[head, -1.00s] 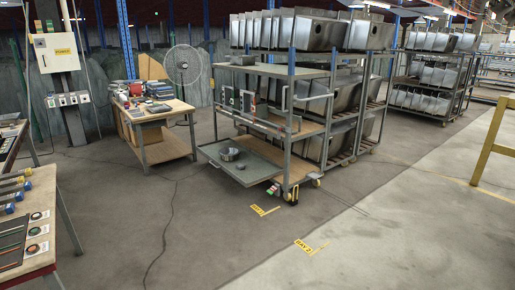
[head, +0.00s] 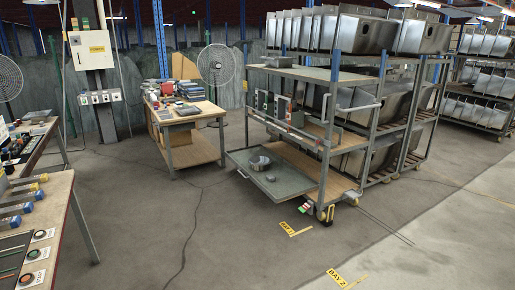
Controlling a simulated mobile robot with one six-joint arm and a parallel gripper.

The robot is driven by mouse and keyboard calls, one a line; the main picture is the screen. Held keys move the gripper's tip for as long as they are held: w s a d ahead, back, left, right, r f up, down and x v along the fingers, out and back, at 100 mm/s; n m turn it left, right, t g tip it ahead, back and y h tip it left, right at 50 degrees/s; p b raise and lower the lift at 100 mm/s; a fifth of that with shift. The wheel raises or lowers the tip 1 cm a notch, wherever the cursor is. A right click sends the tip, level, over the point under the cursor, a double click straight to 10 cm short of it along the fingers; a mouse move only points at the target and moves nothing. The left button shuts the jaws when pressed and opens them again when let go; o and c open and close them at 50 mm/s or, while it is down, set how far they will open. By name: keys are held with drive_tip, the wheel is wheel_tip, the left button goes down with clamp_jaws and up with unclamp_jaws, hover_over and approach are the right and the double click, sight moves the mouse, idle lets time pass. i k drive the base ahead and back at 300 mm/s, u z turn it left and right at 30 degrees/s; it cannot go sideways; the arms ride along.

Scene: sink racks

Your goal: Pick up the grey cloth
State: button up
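I cannot make out a grey cloth in the head view. A small grey item (head: 278,61) lies on the top shelf of the metal cart, but it is too small to identify. My gripper and arm are not in view.
The metal cart (head: 310,78) stands at centre right with a pulled-out tray (head: 285,182) holding a round metal part (head: 260,163). A cluttered workbench (head: 192,117) stands left of it. Another bench (head: 62,215) fills the near left. Sink racks (head: 437,92) stand behind. The middle floor (head: 170,225) is open.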

sight(271, 178)
drive_tip(key=u, duration=0.1)
drive_tip(key=i, duration=2.95)
drive_tip(key=z, duration=0.1)
